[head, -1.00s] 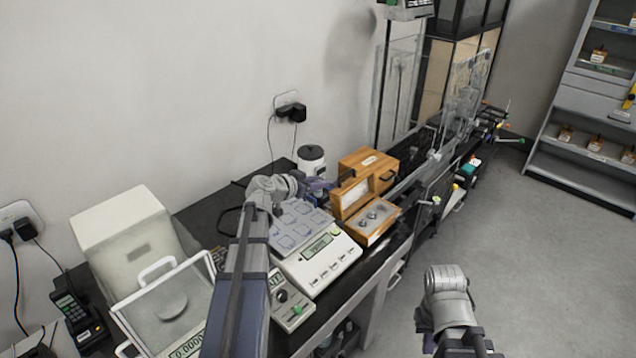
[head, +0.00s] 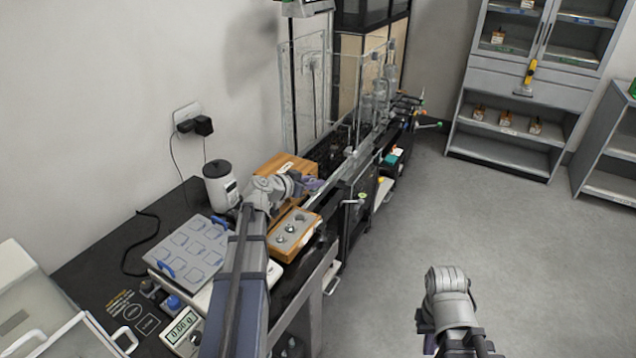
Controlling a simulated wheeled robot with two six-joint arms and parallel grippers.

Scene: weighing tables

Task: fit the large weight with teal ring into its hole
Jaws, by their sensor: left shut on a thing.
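My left gripper (head: 312,184), with purple fingers, is over the back part of the wooden weight box (head: 284,258). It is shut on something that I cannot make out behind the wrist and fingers. I cannot pick out the large weight with the teal ring or its ring. The open box has a pale insert (head: 302,221) with shiny metal weights (head: 290,228) in it. My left forearm hides part of the box. My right gripper (head: 430,345) is only partly in view at the bottom edge, apart from the table, and its jaws are not clear.
Glass panels (head: 305,95) and a rack stand beyond. The floor (head: 430,220) on the right is clear.

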